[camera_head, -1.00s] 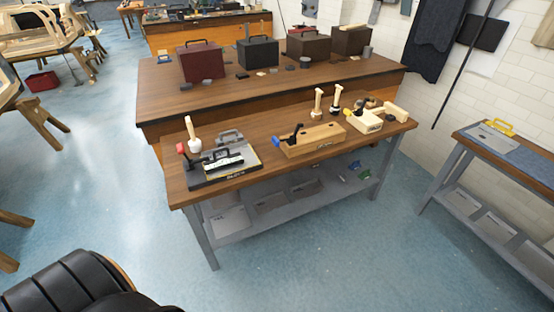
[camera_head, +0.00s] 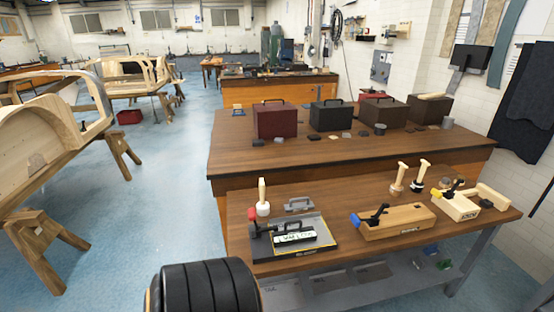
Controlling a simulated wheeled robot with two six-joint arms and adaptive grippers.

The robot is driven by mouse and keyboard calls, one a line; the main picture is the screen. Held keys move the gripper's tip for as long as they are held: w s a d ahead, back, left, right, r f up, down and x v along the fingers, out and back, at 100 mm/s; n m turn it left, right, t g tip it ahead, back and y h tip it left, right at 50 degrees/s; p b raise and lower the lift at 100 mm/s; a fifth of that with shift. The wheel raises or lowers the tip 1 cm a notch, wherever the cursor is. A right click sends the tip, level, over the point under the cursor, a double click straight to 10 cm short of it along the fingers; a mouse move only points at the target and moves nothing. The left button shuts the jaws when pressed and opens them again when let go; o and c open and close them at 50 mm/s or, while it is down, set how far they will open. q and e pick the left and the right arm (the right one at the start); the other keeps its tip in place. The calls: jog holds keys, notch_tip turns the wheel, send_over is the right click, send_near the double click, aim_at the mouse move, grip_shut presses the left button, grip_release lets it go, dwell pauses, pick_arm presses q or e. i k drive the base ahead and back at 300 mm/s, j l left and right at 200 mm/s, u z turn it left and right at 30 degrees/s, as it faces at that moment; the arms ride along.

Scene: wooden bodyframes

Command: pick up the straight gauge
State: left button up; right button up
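Neither of my grippers shows in the head view. I cannot tell for sure which piece is the straight gauge. On the left end of the near wooden bench, a dark flat fixture (camera_head: 318,250) carries a black-handled piece with a pale labelled face (camera_head: 293,238). A red-knobbed clamp (camera_head: 253,215) stands at its left edge. A grey piece with a handle (camera_head: 298,204) lies just behind the fixture. A wooden block with a blue-tipped black clamp (camera_head: 395,223) sits further right on the bench.
The near bench (camera_head: 350,257) also holds a pale mallet (camera_head: 262,197), two upright wooden-handled tools (camera_head: 398,178) and a pale wooden fixture (camera_head: 456,206). Behind it, a bench (camera_head: 235,150) bears several dark cases. Wooden body frames (camera_head: 60,140) stand left. Blue floor (camera_head: 165,190) is open between.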

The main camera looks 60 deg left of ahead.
aim_at(300, 234)
jog(key=k+j, duration=0.1)
jog(key=j, duration=0.6)
jog(key=k+j, duration=0.1)
jog(key=j, duration=1.35)
jog(key=k+j, duration=0.15)
jog(key=j, duration=0.55)
jog(key=k+j, duration=0.1)
jog(key=j, duration=0.6)
jog(key=k+j, duration=0.1)
jog(key=j, duration=0.6)
